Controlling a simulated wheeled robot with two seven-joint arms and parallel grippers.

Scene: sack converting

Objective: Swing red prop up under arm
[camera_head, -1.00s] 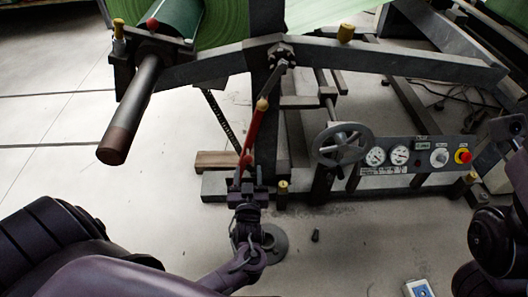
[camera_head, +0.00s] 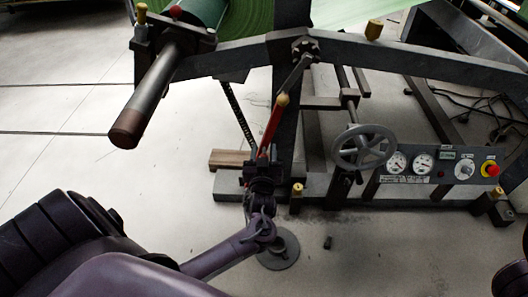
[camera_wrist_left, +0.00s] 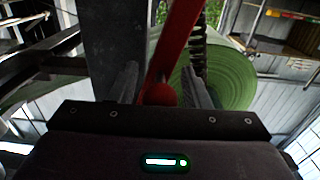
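The red prop (camera_head: 270,125) hangs steeply below the grey machine arm (camera_head: 225,60), with a yellow collar near its top. In the left wrist view the red prop (camera_wrist_left: 180,40) runs upward from a red knob (camera_wrist_left: 160,94) at its lower end. My left gripper (camera_head: 262,158) is at that lower end, its fingers standing on either side of the knob. A narrow gap shows beside the knob, so the gripper looks open around it. The gripper hides the knob in the head view. My right gripper is out of view.
A grey handwheel (camera_head: 363,147) and a gauge panel (camera_head: 436,165) with a red button stand to the right. A dark roller shaft (camera_head: 150,95) sticks out at the left. A wooden block (camera_head: 229,159) lies behind my gripper. The floor at left is clear.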

